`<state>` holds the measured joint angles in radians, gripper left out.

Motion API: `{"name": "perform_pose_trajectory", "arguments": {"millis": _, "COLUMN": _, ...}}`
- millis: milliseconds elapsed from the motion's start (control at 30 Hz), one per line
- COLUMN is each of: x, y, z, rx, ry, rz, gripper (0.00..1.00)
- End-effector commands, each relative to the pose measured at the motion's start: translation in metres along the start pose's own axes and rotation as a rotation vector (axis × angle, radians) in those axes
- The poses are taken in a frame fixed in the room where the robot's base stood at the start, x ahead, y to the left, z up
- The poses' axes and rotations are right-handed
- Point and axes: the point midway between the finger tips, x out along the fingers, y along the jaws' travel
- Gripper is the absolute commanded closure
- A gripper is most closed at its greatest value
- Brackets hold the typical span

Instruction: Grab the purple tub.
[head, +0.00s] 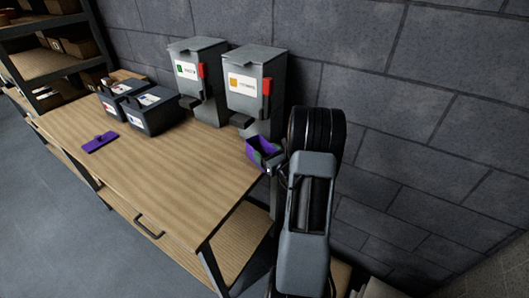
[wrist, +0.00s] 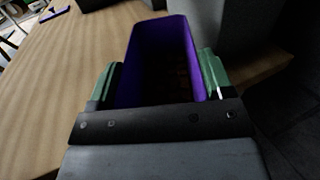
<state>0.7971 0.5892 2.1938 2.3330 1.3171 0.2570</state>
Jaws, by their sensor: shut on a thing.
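The purple tub (head: 262,150) is at the right end of the wooden table, just in front of the right-hand grey dispenser. In the wrist view the tub (wrist: 158,45) is seen from above, with its open top and dark inside; what lies at its bottom is too dark to tell. My gripper (wrist: 155,88) is shut on the tub, with a green-padded finger on each of its sides. In the head view my gripper (head: 272,162) is at the tub's near right side, partly hidden by my arm. I cannot tell whether the tub touches the table.
Two grey dispensers (head: 201,80) with red parts stand along the wall (head: 400,60). Two dark bins (head: 153,112) sit left of them. A flat purple item (head: 100,141) lies on the table's left part. The table's front middle (head: 175,170) is clear.

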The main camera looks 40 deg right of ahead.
Motion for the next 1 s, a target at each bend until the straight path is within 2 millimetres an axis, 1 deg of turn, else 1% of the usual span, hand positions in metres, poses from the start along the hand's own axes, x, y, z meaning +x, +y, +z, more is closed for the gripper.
{"name": "perform_pose_trajectory", "arguments": {"millis": 300, "x": -0.0072, "y": -0.0058, "z": 0.0003, "rx": -0.001, "ry": -0.001, "rz": -0.002, "gripper": 0.6}}
{"name": "perform_pose_trajectory", "arguments": {"millis": 667, "x": -0.0084, "y": -0.0074, "z": 0.0005, "rx": -0.001, "ry": -0.001, "rz": -0.003, "gripper": 0.6}}
{"name": "perform_pose_trajectory", "arguments": {"millis": 700, "x": -0.0084, "y": -0.0073, "z": 0.0005, "rx": -0.001, "ry": -0.001, "rz": -0.003, "gripper": 0.25}}
{"name": "perform_pose_trajectory", "arguments": {"millis": 967, "x": -0.0078, "y": -0.0062, "z": 0.0003, "rx": -0.001, "ry": -0.001, "rz": -0.001, "gripper": 0.0}}
{"name": "perform_pose_trajectory", "arguments": {"millis": 1000, "x": -0.0077, "y": -0.006, "z": 0.0003, "rx": 0.0, "ry": -0.001, "rz": -0.001, "gripper": 0.0}}
